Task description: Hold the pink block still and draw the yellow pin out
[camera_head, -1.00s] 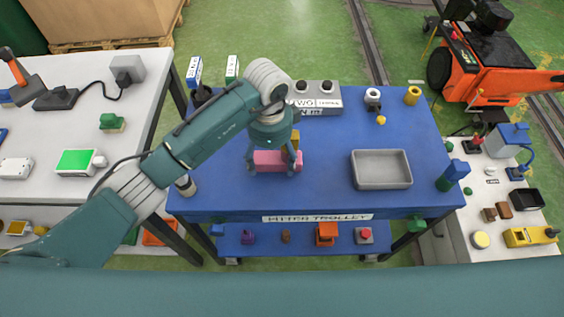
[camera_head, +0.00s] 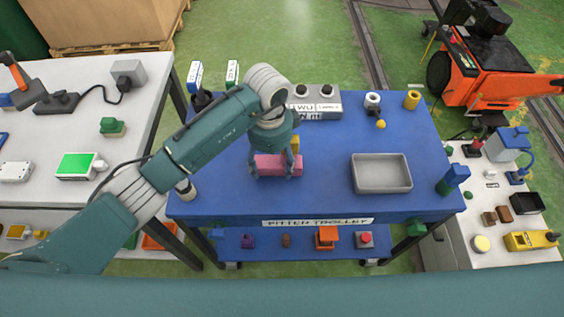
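The pink block (camera_head: 279,160) lies on the blue trolley top (camera_head: 325,180), left of its middle. The yellow pin (camera_head: 295,143) shows as a small upright yellow piece at the block's far side, partly hidden by my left gripper; how deep it sits cannot be seen. My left gripper (camera_head: 272,172) points down over the block with its fingers spread wide. One finger is near the block's left end, the other crosses in front of its right part. Whether either finger touches the block is unclear. My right gripper is not in view.
A grey tray (camera_head: 381,187) stands to the right on the trolley. A grey box with dark knobs (camera_head: 316,113) is behind the block. A white ring-like part (camera_head: 372,101) and a yellow cylinder (camera_head: 412,99) stand at the back right. The trolley middle is clear.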

